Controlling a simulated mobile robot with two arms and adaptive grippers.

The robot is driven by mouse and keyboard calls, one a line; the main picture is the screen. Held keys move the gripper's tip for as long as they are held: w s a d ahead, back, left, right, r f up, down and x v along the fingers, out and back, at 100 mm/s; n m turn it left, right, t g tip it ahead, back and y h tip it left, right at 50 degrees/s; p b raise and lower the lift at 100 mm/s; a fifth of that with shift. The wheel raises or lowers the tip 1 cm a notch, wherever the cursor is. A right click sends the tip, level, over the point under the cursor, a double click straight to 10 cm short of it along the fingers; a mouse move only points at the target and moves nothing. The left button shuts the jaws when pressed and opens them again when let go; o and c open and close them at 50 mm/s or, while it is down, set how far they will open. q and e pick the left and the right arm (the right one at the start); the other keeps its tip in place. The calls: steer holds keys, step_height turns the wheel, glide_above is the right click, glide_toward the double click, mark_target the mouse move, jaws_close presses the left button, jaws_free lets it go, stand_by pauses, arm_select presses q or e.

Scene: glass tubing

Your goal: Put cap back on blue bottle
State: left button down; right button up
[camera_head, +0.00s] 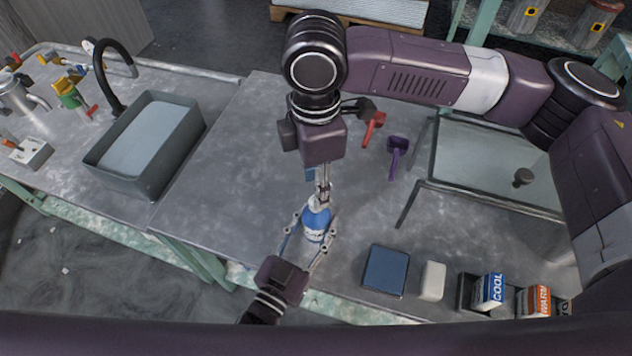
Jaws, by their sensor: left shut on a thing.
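The blue bottle (315,225), with a pale label band, stands on the grey worktop near its front edge. My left gripper (309,233) comes up from the bottom, its two fingers on either side of the bottle's body, shut on it. My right gripper (322,193) reaches in from above, its narrow fingers right at the bottle's top. The fingers cover the bottle's neck, so I cannot make out the cap or whether the fingers hold it.
A red tool (373,128) and a purple tool (396,155) lie behind, right of the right gripper. A blue pad (385,270), a white block (432,281) and boxes marked COOL (491,291) and WARM (535,301) line the front right. A grey basin (100,165) stands left; the worktop between is clear.

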step_height(320, 180, up, 4)
steer(key=shift+f+n, duration=0.25)
steer(key=shift+n, duration=0.65)
steer(key=shift+f, duration=0.1)
glide_above(316, 218)
steer(key=w, duration=0.2)
steer(key=shift+f, duration=3.95)
steer(key=shift+c, duration=0.2)
jaws_close()
steer(key=shift+o, duration=0.9)
jaws_free()
